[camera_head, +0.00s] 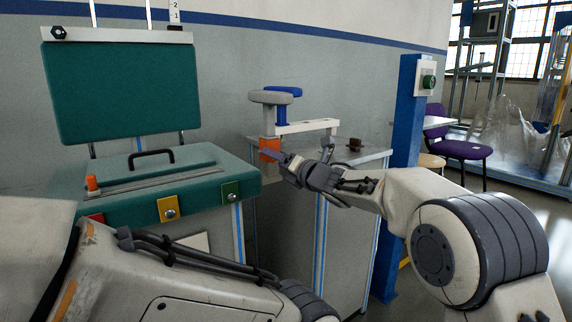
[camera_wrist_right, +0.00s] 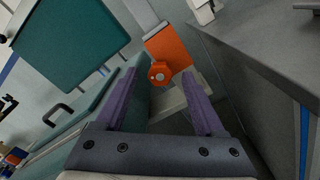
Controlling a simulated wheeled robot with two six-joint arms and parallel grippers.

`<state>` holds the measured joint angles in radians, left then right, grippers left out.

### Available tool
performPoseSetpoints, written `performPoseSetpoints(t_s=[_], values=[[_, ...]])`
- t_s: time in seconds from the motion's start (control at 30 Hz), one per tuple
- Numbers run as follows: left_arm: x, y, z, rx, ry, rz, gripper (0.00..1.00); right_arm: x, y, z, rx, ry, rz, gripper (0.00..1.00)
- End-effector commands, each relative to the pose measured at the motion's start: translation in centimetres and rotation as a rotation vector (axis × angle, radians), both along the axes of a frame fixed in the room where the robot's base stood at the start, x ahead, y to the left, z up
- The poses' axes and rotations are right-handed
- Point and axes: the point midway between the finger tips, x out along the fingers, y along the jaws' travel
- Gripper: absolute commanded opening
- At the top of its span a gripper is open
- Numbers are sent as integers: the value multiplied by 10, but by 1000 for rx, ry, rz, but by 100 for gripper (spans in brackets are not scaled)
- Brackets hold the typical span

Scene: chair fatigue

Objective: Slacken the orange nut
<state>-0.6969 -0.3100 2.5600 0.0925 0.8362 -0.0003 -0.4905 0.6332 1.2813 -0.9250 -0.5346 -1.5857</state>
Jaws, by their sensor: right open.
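The orange nut (camera_wrist_right: 160,74) is a round knob with a pale centre, on the face of an orange block (camera_wrist_right: 170,46) in the right wrist view. In the head view the orange block (camera_head: 269,147) sits at the left end of a white bar fixture on the grey cabinet; the nut is not clear there. My right gripper (camera_head: 298,157) is open in front of the block. In its wrist view (camera_wrist_right: 159,80) the nut appears between the two purple fingertips, with gaps on both sides; contact is not visible. My left arm crosses the lower left, but its gripper is out of view.
The grey cabinet (camera_head: 352,160) carries a dark brown knob (camera_head: 355,144) and the white bar (camera_head: 307,127). A grey pad (camera_head: 270,97) and a blue part (camera_head: 282,113) rise above the block. A teal machine (camera_head: 150,185) stands close on the left, a blue post (camera_head: 408,130) on the right.

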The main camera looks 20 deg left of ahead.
Motion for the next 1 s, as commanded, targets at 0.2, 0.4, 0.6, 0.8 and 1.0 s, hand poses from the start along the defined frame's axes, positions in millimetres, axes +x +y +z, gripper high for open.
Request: performPoseSetpoints(t_s=[0.2, 0.4, 0.6, 0.8, 1.0], values=[[0, 0, -1, 0, 0, 0, 50, -18, -25, 1, 0, 0, -2, 71], [0, 0, 3, 0, 0, 0, 50, -41, -53, 2, -2, 0, -2, 71], [0, 0, 6, 0, 0, 0, 50, -57, -73, 1, -1, 0, -1, 71], [0, 0, 7, 0, 0, 0, 50, -63, -79, -1, -1, 0, 1, 71], [0, 0, 7, 0, 0, 0, 50, -63, -78, -1, -1, 0, 1, 71]])
